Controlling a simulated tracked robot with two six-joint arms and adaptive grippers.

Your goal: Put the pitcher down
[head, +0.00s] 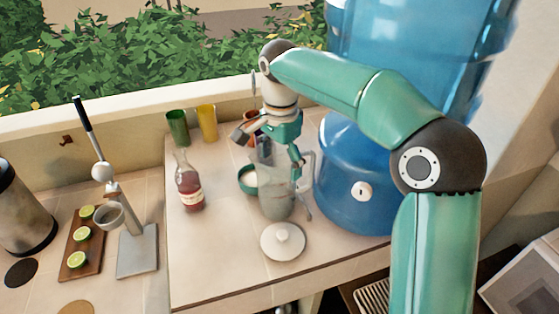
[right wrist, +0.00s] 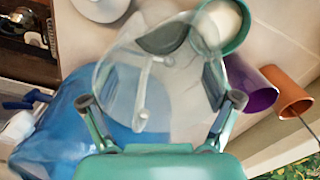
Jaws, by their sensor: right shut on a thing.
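The pitcher (head: 276,200) is clear and greyish, over the right part of the pale counter in the head view. It looks about upright; I cannot tell whether its base touches the counter. My right gripper (head: 293,150) comes down on it from above and behind, and is shut on it. In the right wrist view the clear pitcher (right wrist: 120,80) shows between the fingers of the right gripper (right wrist: 162,100), with its handle (right wrist: 143,95) towards the camera. The gripper partly hides the pitcher's upper part in the head view. My left gripper is not in view.
A white lid (head: 283,242) lies in front of the pitcher. A green bowl (head: 247,179) is close at its left, a blue water dispenser (head: 345,165) close at its right. A red bottle (head: 188,185) and green (head: 178,128) and yellow (head: 207,122) cups stand left.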

